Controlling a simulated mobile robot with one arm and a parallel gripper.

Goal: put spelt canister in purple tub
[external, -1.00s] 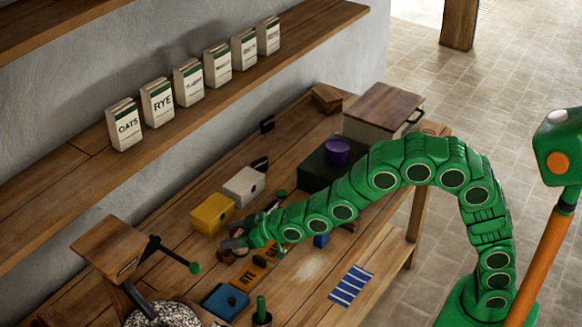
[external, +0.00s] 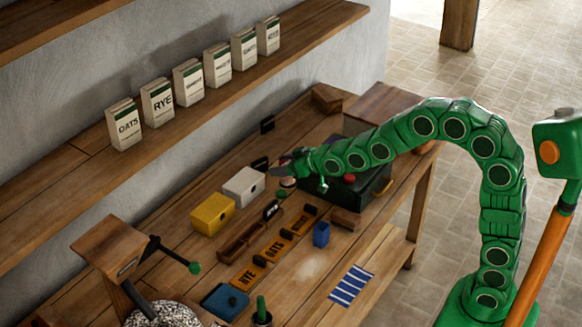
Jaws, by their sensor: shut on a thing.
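My gripper (external: 284,171) is over the back part of the bench, just right of the white box. It is shut on a small pale and reddish object (external: 288,182), mostly hidden by the fingers. I cannot read a label on it, so I cannot tell if it is the spelt canister. A small black item with a pale label (external: 271,209) stands on the bench below the gripper.
A white box (external: 244,186) and a yellow box (external: 213,213) stand left of the gripper. Orange label plates (external: 272,250), a blue block (external: 321,234) and a brown block (external: 346,218) lie in front. A striped cloth (external: 351,286) lies near the bench's front edge.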

